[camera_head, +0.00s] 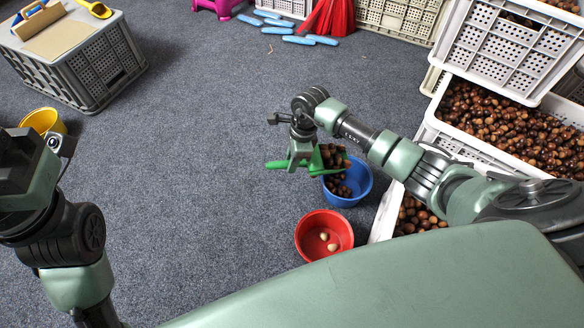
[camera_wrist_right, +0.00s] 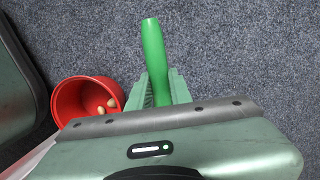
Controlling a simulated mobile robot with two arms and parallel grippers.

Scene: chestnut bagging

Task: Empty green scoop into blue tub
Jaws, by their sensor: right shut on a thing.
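My right gripper (camera_head: 301,154) is shut on the handle of the green scoop (camera_head: 314,163). Several chestnuts lie inside the tub. In the right wrist view the green handle (camera_wrist_right: 153,55) stands between the two fingers (camera_wrist_right: 158,88); the scoop's bowl is hidden there. My left arm is at the left edge of the head view; its fingertips cannot be made out.
A red tub (camera_head: 324,236) with pale pieces stands just nearer than the blue tub. White crates (camera_head: 500,128) of chestnuts stand at the right. A yellow bucket (camera_head: 43,121) and a grey crate (camera_head: 88,82) are at the left. The middle floor is clear.

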